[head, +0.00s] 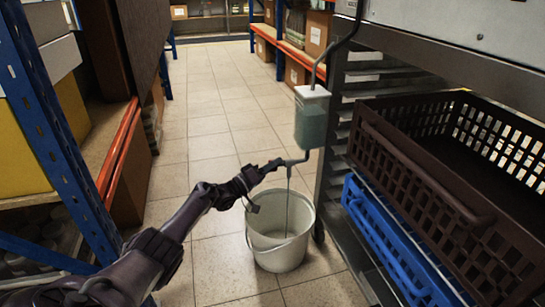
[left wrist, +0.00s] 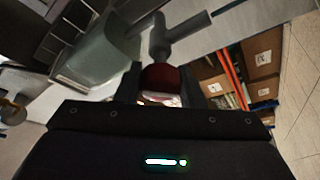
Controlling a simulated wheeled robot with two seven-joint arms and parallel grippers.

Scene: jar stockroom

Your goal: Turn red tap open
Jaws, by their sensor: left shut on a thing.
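The red tap handle (left wrist: 160,77) shows in the left wrist view between my left gripper's two fingers. My left gripper (head: 268,168) is shut on it, and it hides the handle in the head view. The grey spout (head: 297,161) sits under a small dispenser with a greenish tank (head: 311,124). A thin bluish stream (head: 288,200) runs from the spout down into the white bucket (head: 265,250), which stands upright on the floor below. My right gripper is in neither view.
A metal rack on the right holds a dark brown crate (head: 420,180) above a blue crate (head: 385,235). A blue-post shelf (head: 45,120) stands on the left. The tiled aisle (head: 205,110) between is clear towards the back.

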